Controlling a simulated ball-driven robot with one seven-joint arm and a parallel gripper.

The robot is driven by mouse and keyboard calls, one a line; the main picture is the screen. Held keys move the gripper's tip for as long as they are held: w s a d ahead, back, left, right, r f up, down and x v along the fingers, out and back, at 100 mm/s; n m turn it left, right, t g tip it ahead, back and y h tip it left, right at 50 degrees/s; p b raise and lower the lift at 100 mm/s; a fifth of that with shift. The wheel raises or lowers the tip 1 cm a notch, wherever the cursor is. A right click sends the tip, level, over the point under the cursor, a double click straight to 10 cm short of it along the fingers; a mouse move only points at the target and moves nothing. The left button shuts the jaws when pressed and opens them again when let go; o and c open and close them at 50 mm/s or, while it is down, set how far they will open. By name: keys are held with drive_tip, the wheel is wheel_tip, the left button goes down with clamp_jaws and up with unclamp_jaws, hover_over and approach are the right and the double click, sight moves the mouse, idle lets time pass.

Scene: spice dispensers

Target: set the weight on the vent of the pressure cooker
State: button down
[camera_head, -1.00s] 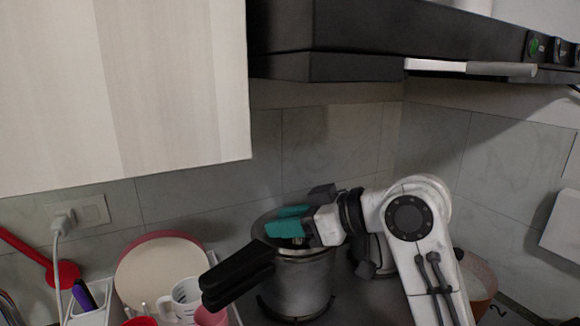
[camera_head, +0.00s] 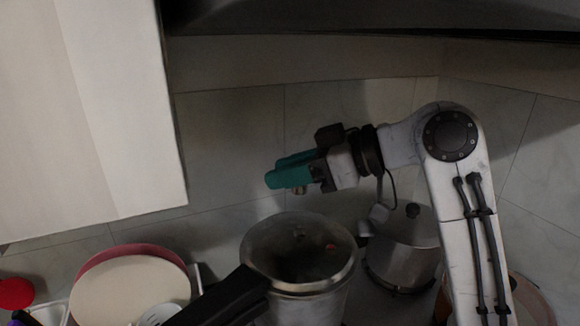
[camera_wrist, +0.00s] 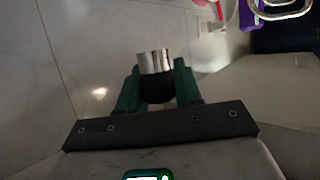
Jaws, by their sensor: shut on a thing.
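The pressure cooker (camera_head: 312,306) stands on the stove in the head view, with its lid (camera_head: 290,255) on and a long black handle (camera_head: 222,300) toward the lower left. A small fitting (camera_head: 300,233) shows near the lid's far side, perhaps the vent, and a small reddish spot (camera_head: 331,247) is right of it. My gripper (camera_head: 285,180) has teal fingers and is above the far part of the lid, clear of it. It is shut on the weight (camera_wrist: 154,62), a shiny metal cylinder with a dark part between the fingers. The weight's end shows below the fingers in the head view (camera_head: 300,190).
A second metal pot (camera_head: 405,240) with a dark knob stands right of the cooker, behind my arm. Round plates (camera_head: 130,285) stand at the lower left. A cabinet (camera_head: 90,110) hangs at the upper left and a dark hood (camera_head: 380,18) overhead. The tiled wall is behind.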

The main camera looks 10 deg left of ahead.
drive_tip(key=shift+r, duration=0.1)
drive_tip(key=b, duration=0.3)
hover_over(290, 233)
drive_tip(key=shift+f, duration=2.9)
drive_tip(key=shift+f+b, duration=0.5)
drive_tip(key=shift+f, duration=1.1)
drive_tip(key=c, duration=0.7)
unclamp_jaws()
